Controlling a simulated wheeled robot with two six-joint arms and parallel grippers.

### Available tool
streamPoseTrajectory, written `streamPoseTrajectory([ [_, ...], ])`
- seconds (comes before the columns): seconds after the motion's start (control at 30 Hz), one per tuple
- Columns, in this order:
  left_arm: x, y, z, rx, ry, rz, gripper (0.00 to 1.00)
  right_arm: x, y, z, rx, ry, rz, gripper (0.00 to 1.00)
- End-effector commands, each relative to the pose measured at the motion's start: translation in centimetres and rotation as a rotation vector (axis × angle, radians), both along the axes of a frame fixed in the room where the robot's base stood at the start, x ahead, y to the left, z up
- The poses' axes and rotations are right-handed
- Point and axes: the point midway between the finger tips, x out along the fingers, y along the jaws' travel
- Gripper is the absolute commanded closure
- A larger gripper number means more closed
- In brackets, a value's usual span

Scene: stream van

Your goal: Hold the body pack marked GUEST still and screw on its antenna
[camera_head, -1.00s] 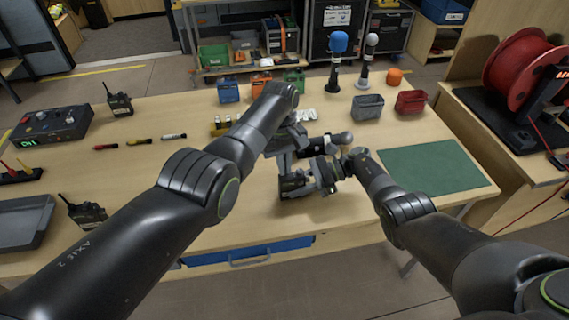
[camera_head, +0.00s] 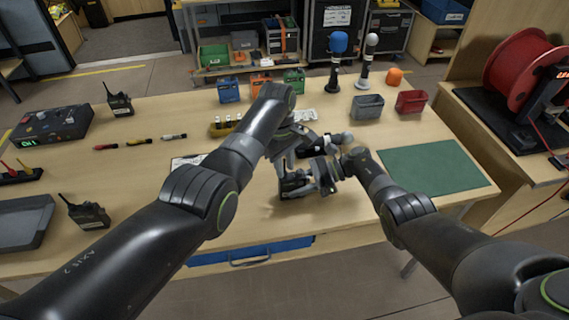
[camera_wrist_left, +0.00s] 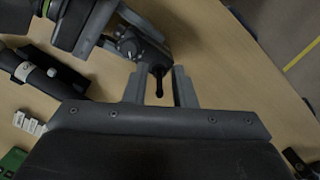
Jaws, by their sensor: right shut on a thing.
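The dark body pack (camera_head: 294,184) is by the front middle of the table, largely covered by my grippers in the head view. It also shows in the left wrist view (camera_wrist_left: 140,46); no GUEST marking is readable. My right gripper (camera_head: 322,176) is shut on the pack from the right. My left gripper (camera_head: 284,166) is above the pack. In the left wrist view its two fingers (camera_wrist_left: 159,88) are apart, with the thin black antenna (camera_wrist_left: 158,82) between them and gaps on both sides. The antenna's thicker end is toward the pack; I cannot tell whether it is threaded on.
A dark cylindrical device (camera_wrist_left: 38,76) lies close behind the grippers. A yellow holder (camera_head: 224,127) and white tags (camera_head: 305,115) are farther back. A radio (camera_head: 84,212) stands at left. The green mat (camera_head: 432,166) at right is bare.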

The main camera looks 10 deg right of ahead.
Motion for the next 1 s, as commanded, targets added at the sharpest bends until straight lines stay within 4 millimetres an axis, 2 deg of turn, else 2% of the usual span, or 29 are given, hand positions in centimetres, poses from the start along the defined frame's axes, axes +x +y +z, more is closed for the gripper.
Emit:
streamPoseTrajectory([
  [0.23,0.00,-0.04,-0.01,-0.001,-0.001,0.029,0.76,-0.02,0.00,-0.02,0.000,0.000,0.000,0.98],
  [0.57,0.03,-0.07,-0.03,0.000,-0.001,0.325,0.76,-0.01,0.01,-0.01,0.000,0.000,0.000,0.98],
  [0.9,0.03,-0.07,0.00,0.001,-0.001,0.356,0.76,-0.01,0.01,-0.01,0.000,0.000,0.000,0.98],
  [1.0,0.02,-0.08,-0.03,0.000,0.000,0.420,0.76,-0.01,0.01,-0.01,0.000,0.000,0.000,0.98],
])
